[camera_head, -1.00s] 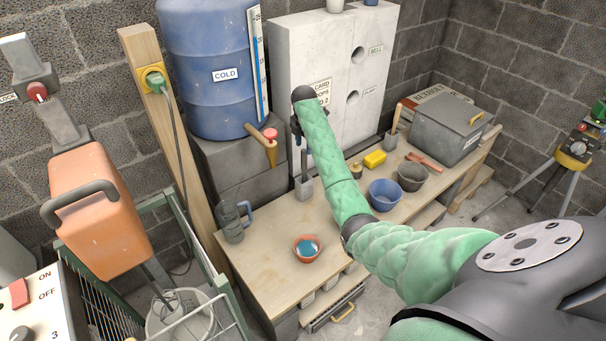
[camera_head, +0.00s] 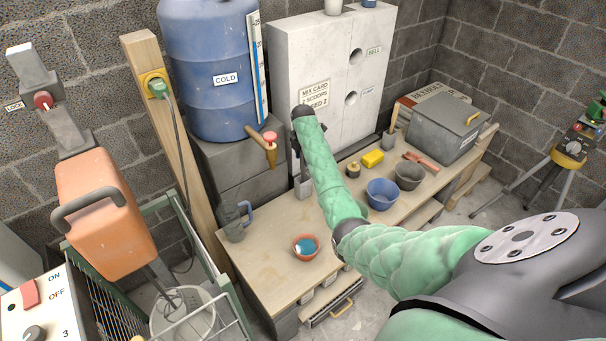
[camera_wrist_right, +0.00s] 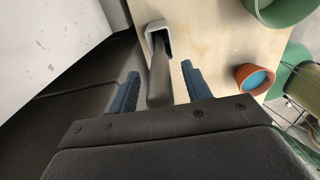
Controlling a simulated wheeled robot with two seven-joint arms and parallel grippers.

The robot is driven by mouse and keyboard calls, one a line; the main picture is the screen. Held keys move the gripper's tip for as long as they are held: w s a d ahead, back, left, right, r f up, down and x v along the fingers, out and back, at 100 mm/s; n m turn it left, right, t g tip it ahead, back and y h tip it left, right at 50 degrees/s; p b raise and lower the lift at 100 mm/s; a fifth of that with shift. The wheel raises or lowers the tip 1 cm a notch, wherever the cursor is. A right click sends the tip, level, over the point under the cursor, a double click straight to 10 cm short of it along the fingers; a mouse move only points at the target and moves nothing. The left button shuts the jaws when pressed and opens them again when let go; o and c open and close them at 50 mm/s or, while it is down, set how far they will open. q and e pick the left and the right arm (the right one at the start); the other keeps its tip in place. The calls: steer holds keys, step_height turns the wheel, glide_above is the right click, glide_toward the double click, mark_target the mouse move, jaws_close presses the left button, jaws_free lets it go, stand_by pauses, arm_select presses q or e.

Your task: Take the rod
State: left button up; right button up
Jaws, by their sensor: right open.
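A dark grey rod (camera_wrist_right: 160,80) stands in a light grey holder (camera_wrist_right: 157,32) on the bench, as the right wrist view shows. The holder also shows in the head view (camera_head: 304,188), where my arm mostly hides the rod. My right gripper (camera_wrist_right: 158,73) is open, with its two blue fingers on either side of the rod. A gap shows on the right of the rod and a smaller one on the left, so the rod is not clamped. My left gripper is not in view.
On the wooden bench (camera_head: 262,268) are an orange bowl (camera_head: 305,247), a blue bowl (camera_head: 382,194), a grey bowl (camera_head: 409,175) and a yellow sponge (camera_head: 372,158). A grey jug (camera_head: 234,222) stands at the left end. A pale block (camera_head: 335,60) rises behind the rod.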

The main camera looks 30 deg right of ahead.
jaws_close()
steer(key=shift+r, duration=0.1)
